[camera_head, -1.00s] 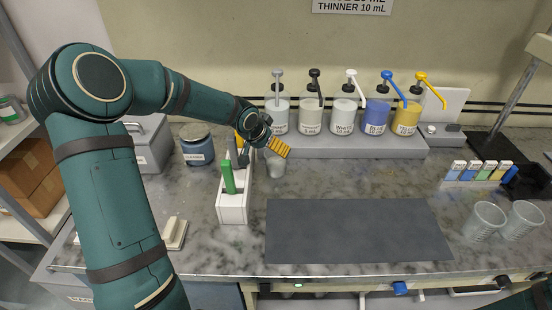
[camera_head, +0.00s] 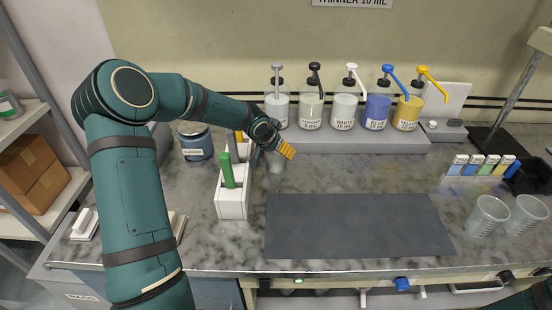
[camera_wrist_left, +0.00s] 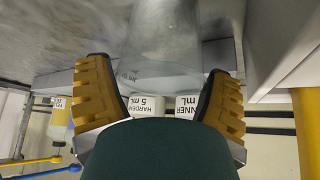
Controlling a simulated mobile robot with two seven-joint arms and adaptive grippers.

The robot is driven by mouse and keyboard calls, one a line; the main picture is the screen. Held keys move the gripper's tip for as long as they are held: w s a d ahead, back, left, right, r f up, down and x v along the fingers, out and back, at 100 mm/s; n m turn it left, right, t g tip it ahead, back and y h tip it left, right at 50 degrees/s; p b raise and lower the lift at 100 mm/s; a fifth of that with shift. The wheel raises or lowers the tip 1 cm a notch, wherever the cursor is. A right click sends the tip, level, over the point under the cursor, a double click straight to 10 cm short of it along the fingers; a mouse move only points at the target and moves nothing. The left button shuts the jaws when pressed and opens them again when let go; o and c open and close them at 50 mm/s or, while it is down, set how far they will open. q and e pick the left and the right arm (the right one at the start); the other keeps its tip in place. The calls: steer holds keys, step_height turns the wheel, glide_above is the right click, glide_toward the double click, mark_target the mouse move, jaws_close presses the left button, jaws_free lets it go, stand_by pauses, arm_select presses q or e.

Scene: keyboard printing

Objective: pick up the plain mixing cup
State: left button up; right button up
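The plain mixing cup (camera_head: 276,166) is a small clear cup standing upright on the marble bench, right of the white tool rack. My left gripper (camera_head: 286,150) is at the cup's upper part and hides some of it in the head view. In the left wrist view the translucent cup (camera_wrist_left: 163,45) shows ahead of and between the two yellow ribbed fingers of my left gripper (camera_wrist_left: 160,92). The fingers are spread wide, with visible gaps to the cup's sides; contact does not show. My right gripper is out of view.
The white rack (camera_head: 232,205) with a green-handled tool stands close left of the cup. Pump bottles stand on a grey shelf (camera_head: 350,142) behind. A dark mat (camera_head: 355,225) lies in front. Two other clear cups (camera_head: 488,215) (camera_head: 526,215) stand at the right.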

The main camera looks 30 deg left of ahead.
arm_select(q)
steer(key=c, duration=0.5)
